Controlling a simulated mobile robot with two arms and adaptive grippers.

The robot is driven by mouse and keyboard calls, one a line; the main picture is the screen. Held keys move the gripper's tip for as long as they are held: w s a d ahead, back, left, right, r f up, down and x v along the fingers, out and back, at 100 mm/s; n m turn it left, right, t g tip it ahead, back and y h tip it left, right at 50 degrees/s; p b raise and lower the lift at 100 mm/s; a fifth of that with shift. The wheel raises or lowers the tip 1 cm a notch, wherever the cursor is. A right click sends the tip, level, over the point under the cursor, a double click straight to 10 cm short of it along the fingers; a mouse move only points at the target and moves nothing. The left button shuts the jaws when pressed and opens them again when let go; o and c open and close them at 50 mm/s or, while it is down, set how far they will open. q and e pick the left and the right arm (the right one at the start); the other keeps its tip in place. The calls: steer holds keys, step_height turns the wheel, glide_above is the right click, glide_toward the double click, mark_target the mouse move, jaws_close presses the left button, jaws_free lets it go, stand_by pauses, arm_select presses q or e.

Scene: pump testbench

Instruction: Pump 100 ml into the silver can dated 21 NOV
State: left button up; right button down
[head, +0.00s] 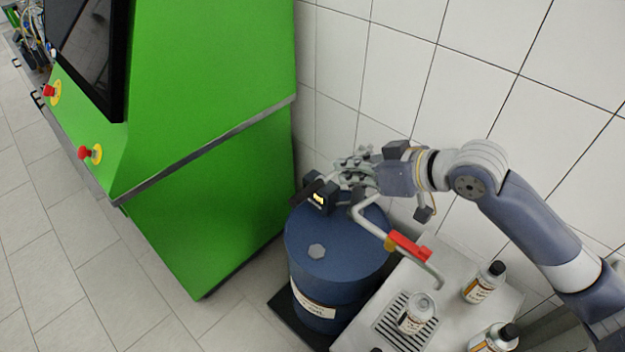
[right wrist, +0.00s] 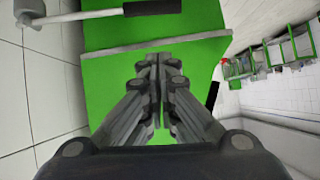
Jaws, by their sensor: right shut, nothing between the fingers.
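A blue drum (head: 325,265) carries a hand pump with a small lit yellow display (head: 318,198). A grey spout pipe (head: 368,222) with a red sleeve (head: 407,246) runs from the pump to the right. Its end hangs near an uncapped silver can (head: 416,313) on a drain grate; I cannot tell if it is exactly above the opening. The can's date is too small to read. My right gripper (head: 350,172) is shut and empty above the pump. In the right wrist view, its fingers (right wrist: 158,70) point toward the black lever grip (right wrist: 152,8), apart from it.
Two black-capped cans (head: 483,283) (head: 493,339) stand on the pale bench (head: 452,262) right of the grate (head: 388,325). A green cabinet (head: 215,190) with red emergency buttons (head: 86,153) stands left of the drum. A tiled wall is close behind my arm. Floor at the lower left is clear.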

arm_select(q)
steer(key=r+p, duration=0.1)
steer(key=w+d+r+p, duration=0.1)
steer(key=w+r+p, duration=0.1)
steer(key=r, duration=0.1)
steer(key=shift+d+p, duration=0.35)
steer(key=shift+d, duration=0.05)
arm_select(e)
steer(key=s+d+f+x, duration=0.1)
steer(key=f+x, duration=0.1)
steer(key=x, duration=1)
steer(key=shift+a+f, duration=0.2)
steer(key=shift+f, duration=0.2)
steer(key=shift+w, duration=0.1)
